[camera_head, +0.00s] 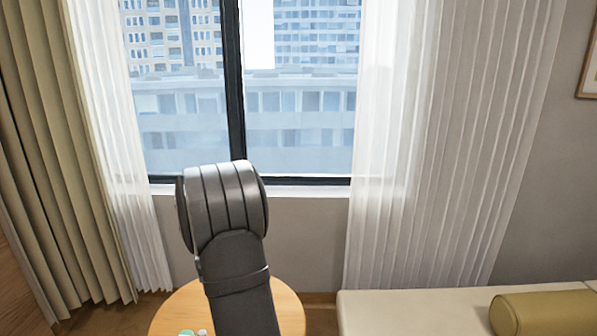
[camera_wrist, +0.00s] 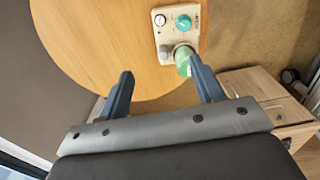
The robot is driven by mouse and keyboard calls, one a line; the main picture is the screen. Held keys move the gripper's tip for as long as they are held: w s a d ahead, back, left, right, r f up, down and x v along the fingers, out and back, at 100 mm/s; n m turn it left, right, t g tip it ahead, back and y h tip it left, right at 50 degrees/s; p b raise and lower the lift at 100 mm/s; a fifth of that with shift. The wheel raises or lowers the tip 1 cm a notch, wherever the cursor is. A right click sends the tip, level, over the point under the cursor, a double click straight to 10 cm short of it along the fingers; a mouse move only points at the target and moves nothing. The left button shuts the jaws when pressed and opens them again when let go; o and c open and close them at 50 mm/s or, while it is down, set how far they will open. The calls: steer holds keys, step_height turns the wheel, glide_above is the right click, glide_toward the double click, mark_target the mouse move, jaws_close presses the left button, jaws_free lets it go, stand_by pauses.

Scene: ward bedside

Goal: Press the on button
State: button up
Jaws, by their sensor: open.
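A small beige control box (camera_wrist: 174,36) lies on a round wooden table (camera_wrist: 90,35) in the wrist view. It carries a white round dial (camera_wrist: 160,20), a teal knob (camera_wrist: 184,22) and a grey knob or button (camera_wrist: 164,50). A green rounded part (camera_wrist: 183,58) is at its lower right, partly behind my right finger. Which control is the on button cannot be told. My gripper (camera_wrist: 160,68) is open and empty, its fingertips below the box in the picture. In the head view only small green bits (camera_head: 187,333) show on the table; my gripper is not visible there.
A light wooden cabinet (camera_wrist: 245,88) stands right of the table in the wrist view. In the head view, a cream bed or bench (camera_head: 420,310) with an olive bolster (camera_head: 545,313) is at the right. A window (camera_head: 300,100) and curtains (camera_head: 65,150) are behind.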

jaws_close()
stand_by(1.4)
